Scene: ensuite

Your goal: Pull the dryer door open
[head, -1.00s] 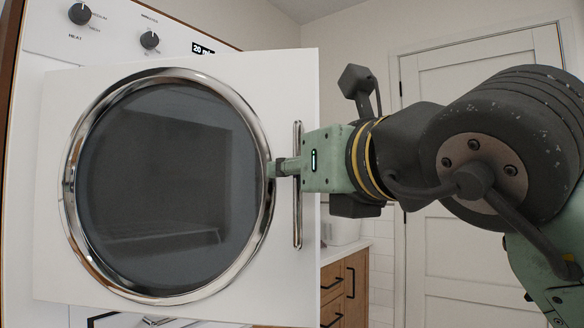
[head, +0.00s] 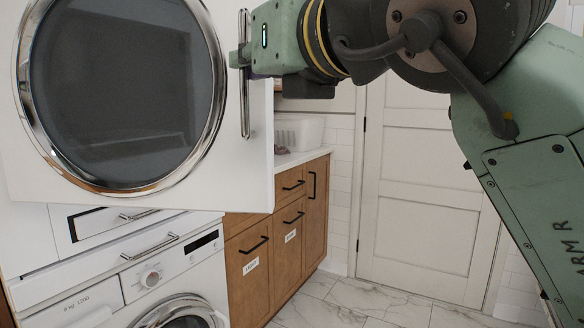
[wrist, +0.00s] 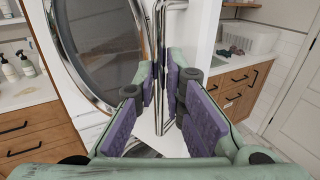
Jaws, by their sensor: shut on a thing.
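The dryer door (head: 255,165) is a white panel with a chrome-ringed dark round window (head: 120,85). It stands out from the dryer front at an angle, partly open, its handle side reaching past the machine over the counter. A vertical chrome bar handle (head: 245,110) runs along its right side. My gripper (head: 240,58) is shut on the handle at its upper part, reaching in from the right. In the wrist view, the purple-padded fingers (wrist: 167,90) stand on both sides of the handle (wrist: 160,35). The exact contact is partly hidden by the fingers.
Below is a white washer (head: 150,275) with a pull-out handle above it. Wooden drawers (head: 275,240) and a counter with a white basket (head: 298,130) stand to the right. A closed white door (head: 425,190) is behind my arm. Marble floor (head: 350,300) is clear.

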